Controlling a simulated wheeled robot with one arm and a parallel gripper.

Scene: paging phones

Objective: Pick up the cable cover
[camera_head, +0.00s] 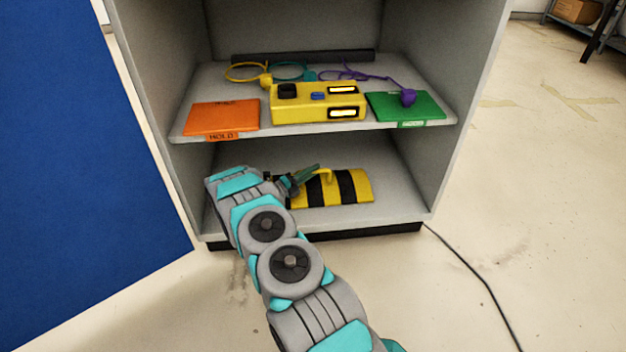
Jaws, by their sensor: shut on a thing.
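The cable cover (357,187) is a flat panel with yellow and black diagonal-looking stripes and a small yellow handle at its upper left. It lies on, or very close to, the lower shelf (390,215) of the grey cabinet. I cannot tell whether it is lifted. My gripper (312,174) reaches in from the left and is shut on the cable cover at its handle. My arm hides the cover's left end and part of the shelf's left side.
The upper shelf (350,138) holds an orange HOLD pad (222,116), a yellow box (290,105) with lit windows, and a green pad (420,105). Coloured cables lie behind. A blue panel (80,150) stands left. A black cable (480,278) runs along the floor at right.

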